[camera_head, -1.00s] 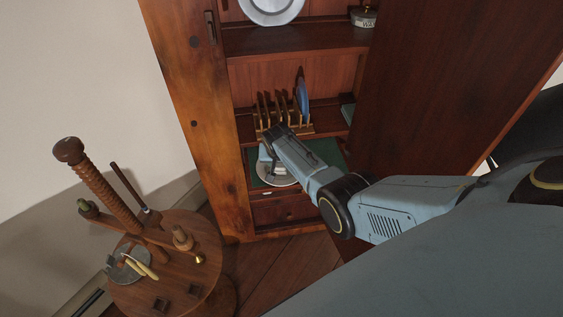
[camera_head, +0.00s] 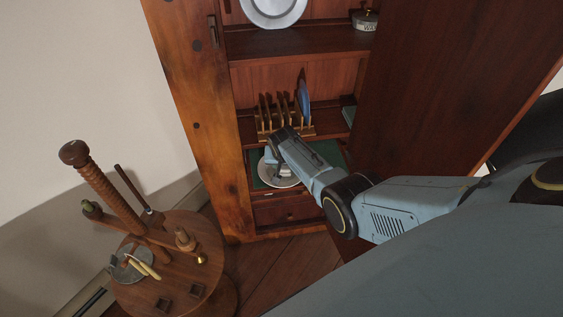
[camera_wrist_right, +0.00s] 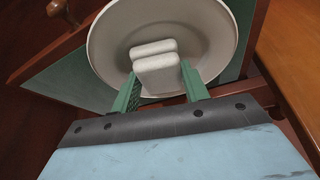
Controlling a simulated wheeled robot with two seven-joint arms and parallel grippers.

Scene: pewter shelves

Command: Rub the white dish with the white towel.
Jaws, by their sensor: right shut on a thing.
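The white dish (camera_wrist_right: 210,35) lies on a green surface (camera_wrist_right: 70,82) inside the cabinet. It also shows in the head view (camera_head: 288,183), partly hidden by my right gripper. My right gripper (camera_wrist_right: 162,88) is shut on the white towel (camera_wrist_right: 155,62), a small folded pad between its green fingers. The towel is over the inside of the dish and looks to be against it, though exact contact is hard to tell. In the head view my right gripper (camera_head: 272,168) reaches into the cabinet's lower part. My left gripper is out of view.
A wooden rack (camera_head: 276,128) with a blue plate (camera_head: 304,97) stands on the shelf above. A silver plate (camera_head: 273,10) and a lidded tin (camera_head: 364,20) are higher up. A round wooden stand (camera_head: 180,270) is at the lower left. The open door (camera_head: 440,80) is at right.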

